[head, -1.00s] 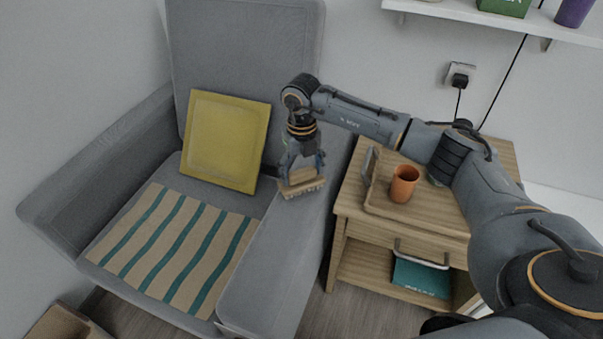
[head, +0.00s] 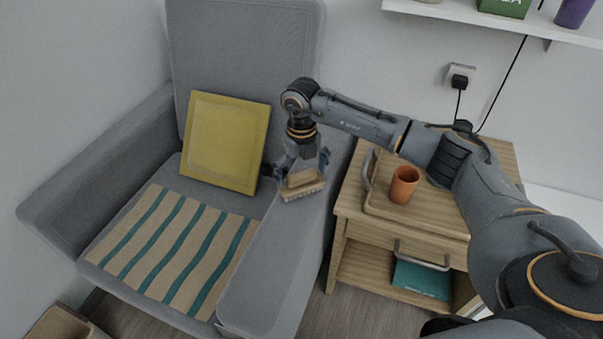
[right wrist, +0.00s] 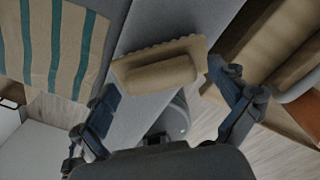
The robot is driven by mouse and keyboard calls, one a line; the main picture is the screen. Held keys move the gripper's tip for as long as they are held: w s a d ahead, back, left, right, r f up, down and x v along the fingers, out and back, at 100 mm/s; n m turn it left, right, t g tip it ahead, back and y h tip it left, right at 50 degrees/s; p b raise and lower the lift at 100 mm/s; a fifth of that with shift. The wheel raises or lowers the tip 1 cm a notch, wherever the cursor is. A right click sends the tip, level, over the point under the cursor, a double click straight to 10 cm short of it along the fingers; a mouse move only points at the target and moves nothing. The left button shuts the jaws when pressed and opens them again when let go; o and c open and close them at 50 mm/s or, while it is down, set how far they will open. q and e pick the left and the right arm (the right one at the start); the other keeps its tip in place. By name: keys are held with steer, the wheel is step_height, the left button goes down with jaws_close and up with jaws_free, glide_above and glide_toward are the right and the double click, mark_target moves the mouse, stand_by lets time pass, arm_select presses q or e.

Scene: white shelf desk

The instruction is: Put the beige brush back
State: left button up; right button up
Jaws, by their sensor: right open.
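The beige brush (head: 301,186) rests on the right armrest of the grey armchair (head: 270,262), its bristle edge toward the seat side unclear in the head view. In the right wrist view the brush (right wrist: 158,68) lies between and just beyond the fingertips, with a scalloped edge on its far side. My right gripper (head: 302,172) is open around the brush, its fingers spread to either side; it also shows in the right wrist view (right wrist: 165,85). My left gripper is not in view.
A wooden side table (head: 345,208) stands right of the armchair, with a tray (head: 425,219) and orange cup (head: 403,184) on top. A wooden box (head: 65,325) stands at lower left.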

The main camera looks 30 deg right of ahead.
mark_target(302, 174)
steer(key=shift+r, duration=0.45)
arm_select(q)
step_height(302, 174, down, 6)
steer(key=p, duration=0.1)
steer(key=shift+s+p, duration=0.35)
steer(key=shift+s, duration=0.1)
arm_select(e)
step_height(302, 174, up, 11)
steer(key=shift+r, duration=0.2)
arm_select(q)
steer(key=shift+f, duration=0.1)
